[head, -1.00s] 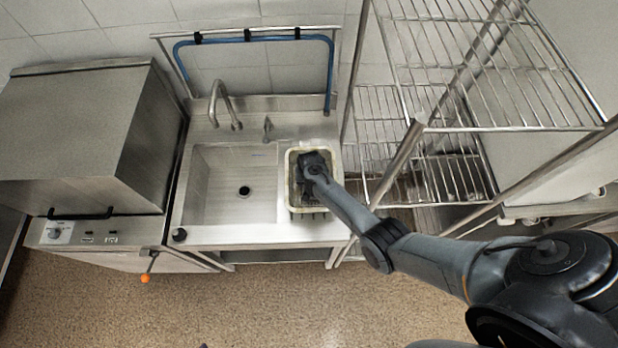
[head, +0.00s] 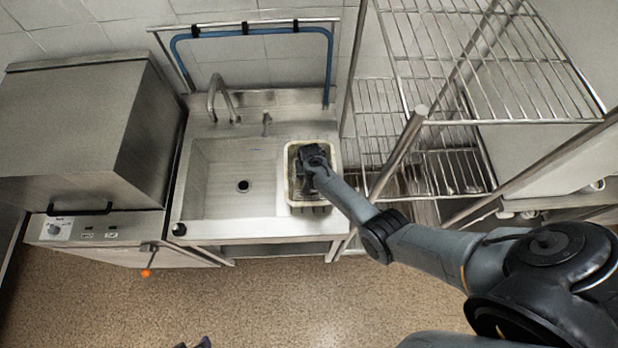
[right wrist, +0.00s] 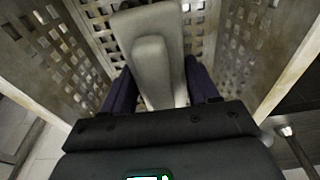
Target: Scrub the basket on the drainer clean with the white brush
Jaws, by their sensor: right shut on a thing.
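The pale perforated basket (head: 291,178) stands on the drainer (head: 322,131), right of the sink bowl. Its holed walls also show in the right wrist view (right wrist: 62,62). My right arm reaches into the basket from the right and hides part of its inside. My right gripper (right wrist: 152,92) is shut on the white brush (right wrist: 150,50), with a dark finger on each side of it. The brush is inside the basket, towards a perforated surface; I cannot tell whether its bristles touch. Small dark tips at the bottom edge of the head view look like my left gripper (head: 194,343).
The sink bowl (head: 232,180) is empty, with a tap (head: 222,100) behind it. A steel box-shaped machine (head: 85,130) stands at the left. A wire shelf rack (head: 450,150) stands close on the right. A blue hose (head: 255,37) runs along the back wall.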

